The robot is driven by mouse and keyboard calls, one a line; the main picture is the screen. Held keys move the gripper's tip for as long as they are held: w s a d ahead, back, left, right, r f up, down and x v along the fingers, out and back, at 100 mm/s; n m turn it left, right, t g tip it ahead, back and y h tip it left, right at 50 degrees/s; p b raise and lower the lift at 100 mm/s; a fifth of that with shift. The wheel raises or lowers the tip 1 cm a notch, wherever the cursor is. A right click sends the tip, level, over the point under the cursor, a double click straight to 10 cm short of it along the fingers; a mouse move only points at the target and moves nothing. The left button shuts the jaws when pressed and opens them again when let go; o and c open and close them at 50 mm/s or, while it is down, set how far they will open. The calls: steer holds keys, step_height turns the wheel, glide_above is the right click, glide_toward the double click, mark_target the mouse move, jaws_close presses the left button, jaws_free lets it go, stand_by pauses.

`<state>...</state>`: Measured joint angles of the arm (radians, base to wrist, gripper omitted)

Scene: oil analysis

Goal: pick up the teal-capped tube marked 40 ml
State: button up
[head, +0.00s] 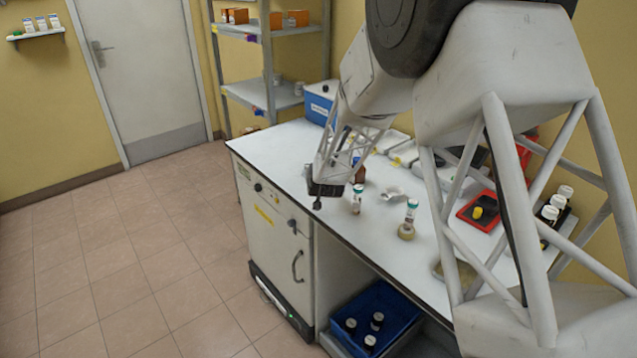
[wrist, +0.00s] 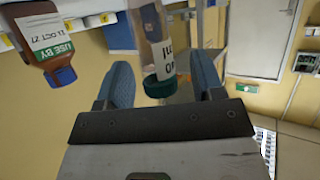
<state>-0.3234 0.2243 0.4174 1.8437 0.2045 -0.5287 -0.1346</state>
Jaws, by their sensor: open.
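Two teal-capped tubes stand upright on the white bench in the head view: one nearer my gripper (head: 357,199) and one in a round beige base (head: 410,216). Their markings are too small to read there. My gripper (head: 328,189) is open and empty, just left of the nearer tube. In the wrist view, which is upside down, a clear tube (wrist: 153,42) with a teal cap (wrist: 164,89) appears between the two blue fingers. Its label shows "0 ml"; the leading digit is not clear. Whether the tube is between the fingertips or beyond them I cannot tell.
A brown bottle (wrist: 42,38) with a green "USE BY" label shows beside the fingers in the wrist view. A red tray (head: 482,212) and white-capped bottles (head: 556,200) stand to the right. The bench's front edge is close.

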stand_by(0.5)
steer(key=c, duration=1)
steer(key=shift+r, duration=0.1)
steer(key=shift+r, duration=4.95)
